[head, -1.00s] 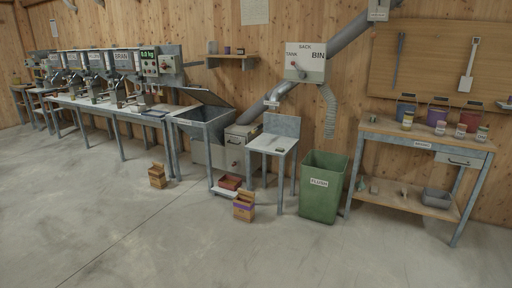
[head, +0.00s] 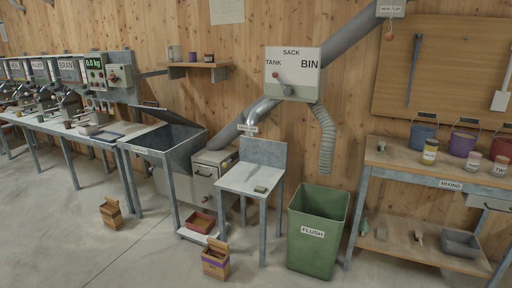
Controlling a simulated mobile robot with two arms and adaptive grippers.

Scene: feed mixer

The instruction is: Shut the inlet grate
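The inlet grate (head: 168,114) is a dark flat panel on the grey metal inlet hopper (head: 180,158), left of the middle in the head view. It stands raised and tilted at the hopper's back, seen at a shallow angle, with a small handle-like part (head: 150,104) at its upper left edge. The hopper's dark opening shows below it. A small label on the hopper's front rim is too small to read. Neither of my grippers is in view.
A long bench (head: 60,123) with dispensers adjoins the hopper's left. A small metal table (head: 240,180), the green FLUSH bin (head: 312,255) and the MIXING bench (head: 400,165) stand to its right. Cartons (head: 111,213) (head: 215,262) are on the floor. Open floor lies at front left.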

